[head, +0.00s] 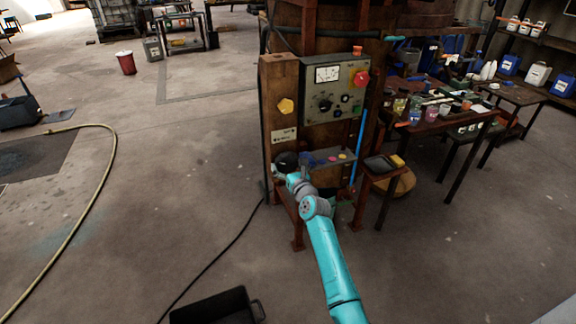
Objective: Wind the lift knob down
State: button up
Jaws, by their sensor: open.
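The wooden post (279,72) in the middle of the head view carries a yellow lobed knob (286,106), perhaps the lift knob; no readable label confirms it. My gripper (286,160) is at the end of my teal arm, low in front of the post and below the yellow knob. It looks small and dark, its fingers are hard to make out, and it is open. I see nothing held in it. It appears apart from the yellow knob. The post's lower face is partly hidden behind my gripper and wrist.
Right of the post is a grey control panel (334,88) with a dial, a black knob (325,105) and a red knob (361,79). A cluttered table (441,124) stands further right. A black tray (215,308) lies on the floor in front. The floor to the left is mostly clear.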

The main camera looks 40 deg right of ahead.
jog(key=c, duration=0.8)
jog(key=shift+c, duration=0.2)
jog(key=shift+n, duration=0.3)
